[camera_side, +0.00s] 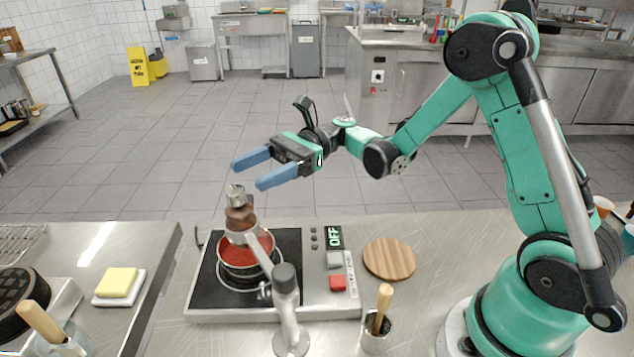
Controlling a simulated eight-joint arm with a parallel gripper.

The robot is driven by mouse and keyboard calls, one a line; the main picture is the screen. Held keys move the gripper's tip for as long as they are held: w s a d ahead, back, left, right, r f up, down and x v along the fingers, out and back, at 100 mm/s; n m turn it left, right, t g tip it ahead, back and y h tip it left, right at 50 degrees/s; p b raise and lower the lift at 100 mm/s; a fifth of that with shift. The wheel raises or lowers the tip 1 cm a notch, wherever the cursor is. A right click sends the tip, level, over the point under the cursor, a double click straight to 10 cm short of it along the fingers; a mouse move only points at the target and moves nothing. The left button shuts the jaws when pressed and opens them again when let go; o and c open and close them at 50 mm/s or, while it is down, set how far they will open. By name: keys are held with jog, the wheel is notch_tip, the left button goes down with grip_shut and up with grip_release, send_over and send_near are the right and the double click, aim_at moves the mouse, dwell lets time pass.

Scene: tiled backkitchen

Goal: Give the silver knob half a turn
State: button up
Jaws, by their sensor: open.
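The silver knob (236,191) sits on top of a brown mill-like body (239,214). That body is held upright in the ring of a metal stand (286,300), above a pot of red sauce (245,256). My gripper (248,175) has two blue fingers spread apart with nothing between them. The fingers do not appear to touch the knob. How far apart they are in depth is hard to tell.
The pot stands on a hot plate (210,290) whose display (334,237) reads OFF. A round wooden board (389,259) and a metal cup with a wooden handle (379,330) are to the right. A yellow sponge (117,282) lies on the left counter.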

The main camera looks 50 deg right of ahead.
aim_at(228, 213)
notch_tip(228, 213, down, 2)
jog(key=shift+a, duration=0.1)
jog(key=shift+w+a, duration=0.15)
jog(key=shift+a, duration=1.25)
jog(key=shift+w+a, duration=0.1)
jog(key=shift+a, duration=1.25)
jog(key=shift+c, duration=0.3)
grip_shut()
jog(key=shift+t, duration=0.3)
